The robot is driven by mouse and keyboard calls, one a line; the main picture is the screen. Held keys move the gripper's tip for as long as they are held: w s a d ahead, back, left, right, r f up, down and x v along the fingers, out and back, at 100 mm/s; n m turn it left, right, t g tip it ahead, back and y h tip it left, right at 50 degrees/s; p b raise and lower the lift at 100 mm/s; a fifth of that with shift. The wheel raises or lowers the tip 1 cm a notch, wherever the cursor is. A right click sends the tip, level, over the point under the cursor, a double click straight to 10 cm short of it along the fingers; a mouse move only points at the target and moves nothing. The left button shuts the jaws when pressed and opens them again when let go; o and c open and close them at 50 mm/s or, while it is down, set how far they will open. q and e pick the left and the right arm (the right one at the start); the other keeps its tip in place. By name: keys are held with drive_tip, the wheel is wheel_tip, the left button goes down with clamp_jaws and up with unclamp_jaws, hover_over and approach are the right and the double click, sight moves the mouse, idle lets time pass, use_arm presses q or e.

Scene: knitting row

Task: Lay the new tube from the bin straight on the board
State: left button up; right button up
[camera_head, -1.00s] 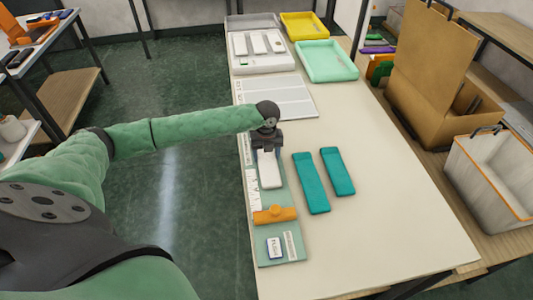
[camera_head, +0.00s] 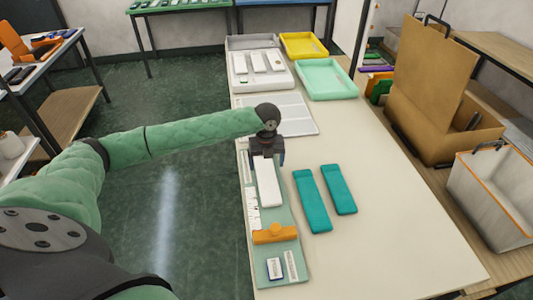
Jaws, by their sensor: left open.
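A white flat, long piece, apparently the tube (camera_head: 267,186), lies lengthwise on the narrow green board (camera_head: 288,228) at the table's left edge. It looks roughly in line with the board's long sides. My left gripper (camera_head: 266,160) is open over the far end of the white piece, fingers pointing down. Its far end is partly hidden by the gripper, and I cannot tell whether the fingers touch it. An orange block with a knob (camera_head: 275,236) sits across the board, just nearer than the white piece. My right gripper is not in view.
Two teal slabs (camera_head: 312,200) (camera_head: 339,189) lie right of the board. A pale sheet (camera_head: 290,115), a white tray with white pieces (camera_head: 262,82), a mint tray (camera_head: 327,92) and a yellow tray (camera_head: 303,46) are farther back. The table's near right is clear.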

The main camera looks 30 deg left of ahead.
sight(267, 174)
use_arm(q)
wheel_tip(267, 174, up, 7)
drive_tip(key=b, duration=0.2)
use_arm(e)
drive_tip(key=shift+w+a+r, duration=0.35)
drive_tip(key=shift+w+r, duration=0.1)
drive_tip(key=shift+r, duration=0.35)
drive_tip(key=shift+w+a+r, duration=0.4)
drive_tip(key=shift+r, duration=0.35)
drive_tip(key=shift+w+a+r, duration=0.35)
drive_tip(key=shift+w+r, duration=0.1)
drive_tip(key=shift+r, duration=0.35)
